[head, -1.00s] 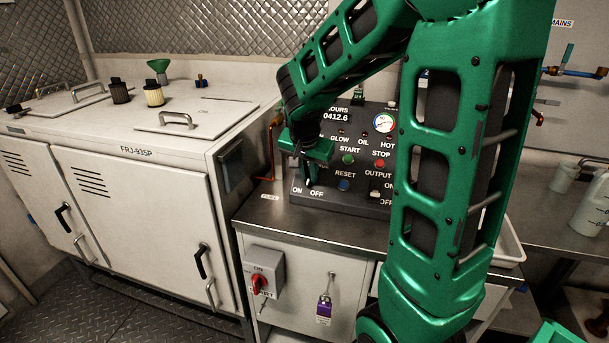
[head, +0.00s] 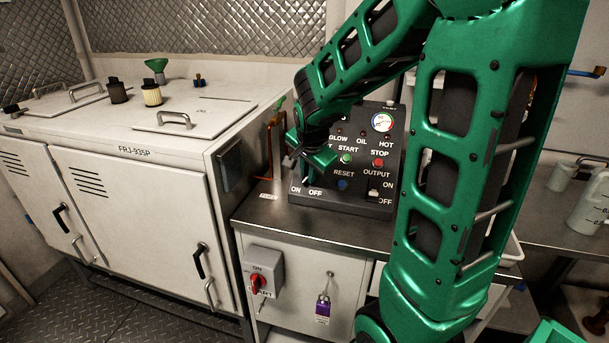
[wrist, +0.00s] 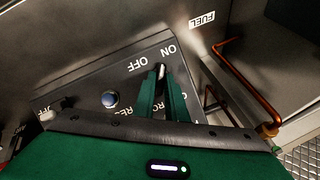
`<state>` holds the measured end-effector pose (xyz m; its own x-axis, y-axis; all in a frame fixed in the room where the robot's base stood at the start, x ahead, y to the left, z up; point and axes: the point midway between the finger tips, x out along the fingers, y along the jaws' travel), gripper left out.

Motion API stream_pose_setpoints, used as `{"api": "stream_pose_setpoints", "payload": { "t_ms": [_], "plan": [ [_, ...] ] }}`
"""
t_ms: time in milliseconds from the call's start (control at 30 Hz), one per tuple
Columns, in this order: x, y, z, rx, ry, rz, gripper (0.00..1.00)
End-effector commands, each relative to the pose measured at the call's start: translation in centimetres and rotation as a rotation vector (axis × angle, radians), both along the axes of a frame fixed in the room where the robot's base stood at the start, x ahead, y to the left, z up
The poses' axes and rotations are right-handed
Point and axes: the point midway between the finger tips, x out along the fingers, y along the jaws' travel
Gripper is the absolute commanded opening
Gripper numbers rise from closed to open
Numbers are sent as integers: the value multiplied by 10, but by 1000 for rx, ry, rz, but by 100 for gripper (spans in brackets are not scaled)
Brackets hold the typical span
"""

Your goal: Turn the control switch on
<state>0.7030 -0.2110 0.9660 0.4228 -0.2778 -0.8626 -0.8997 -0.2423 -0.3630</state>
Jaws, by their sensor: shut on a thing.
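The dark control panel (head: 335,195) stands on the metal counter, with labelled lamps, buttons and a gauge. My gripper (head: 306,178) is at its lower left corner, by the ON and OFF labels. In the wrist view my gripper (wrist: 163,88) has its narrow green fingers closed together around a small pale switch lever (wrist: 161,70). The lever is close to the ON label, with OFF to its left in that view. The fingers hide most of the switch, and its own name label is not readable.
A blue button (head: 342,184) and an output toggle (head: 374,195) lie right of the gripper on the panel. A grey box with a red rotary switch (head: 257,282) is on the cabinet front below. A copper pipe (wrist: 245,78) runs beside the panel.

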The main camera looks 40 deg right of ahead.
Motion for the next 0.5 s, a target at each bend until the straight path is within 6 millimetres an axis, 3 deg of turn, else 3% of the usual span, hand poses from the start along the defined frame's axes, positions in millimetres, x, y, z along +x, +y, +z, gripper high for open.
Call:
{"api": "stream_pose_setpoints", "payload": {
  "t_ms": [167, 200, 267, 500],
  "plan": [
    [0, -2, 0, -1, 0, -5, 0],
    [0, -2, 0, -1, 0, -5, 16],
    [0, -2, 0, -2, 0, -4, 30],
    [0, -1, 0, -1, 0, -2, 30]
  ]
}}
